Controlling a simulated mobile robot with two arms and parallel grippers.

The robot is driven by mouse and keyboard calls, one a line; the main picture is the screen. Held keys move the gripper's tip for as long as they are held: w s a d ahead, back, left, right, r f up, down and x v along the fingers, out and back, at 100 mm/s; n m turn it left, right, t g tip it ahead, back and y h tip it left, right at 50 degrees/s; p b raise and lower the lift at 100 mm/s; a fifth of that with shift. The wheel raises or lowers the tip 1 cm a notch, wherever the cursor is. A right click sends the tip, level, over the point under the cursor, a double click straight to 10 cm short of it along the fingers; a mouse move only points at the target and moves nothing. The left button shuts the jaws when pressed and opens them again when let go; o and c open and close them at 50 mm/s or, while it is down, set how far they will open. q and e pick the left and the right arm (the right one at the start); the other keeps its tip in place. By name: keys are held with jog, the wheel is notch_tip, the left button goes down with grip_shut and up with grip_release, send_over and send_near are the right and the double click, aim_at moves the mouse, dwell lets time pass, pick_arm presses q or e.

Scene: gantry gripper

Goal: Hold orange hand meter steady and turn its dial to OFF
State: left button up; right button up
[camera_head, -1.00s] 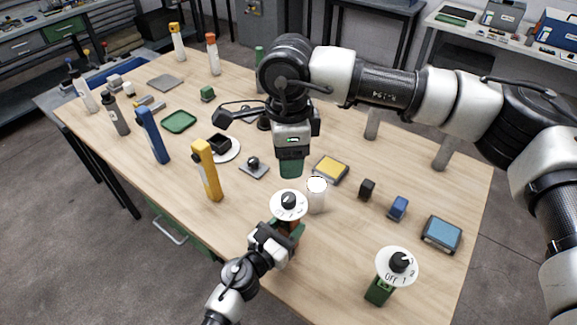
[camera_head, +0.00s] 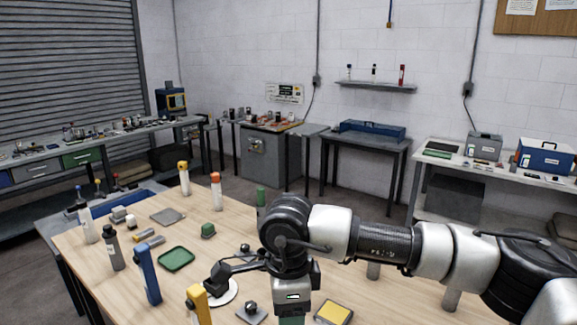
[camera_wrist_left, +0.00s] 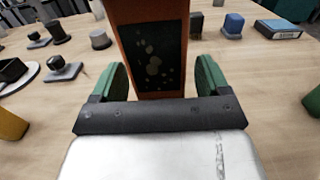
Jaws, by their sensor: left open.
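The orange hand meter (camera_wrist_left: 158,50) stands upright in the left wrist view, with a dark speckled panel on its near face. Its top and its dial are out of the picture. My left gripper (camera_wrist_left: 157,75) is open, with its green fingers on either side of the meter's body and a visible gap at each side. In the head view the meter and my left gripper are below the frame. My right gripper (camera_head: 291,320) is at the bottom edge of the head view, pointing down; its fingertips are cut off.
A yellow upright tool (camera_head: 198,306), a blue one (camera_head: 149,276), a green tray (camera_head: 176,258) and a yellow-topped block (camera_head: 333,313) are on the wooden table.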

pick_arm(q)
jog(key=v, duration=1.2)
dwell(0.7)
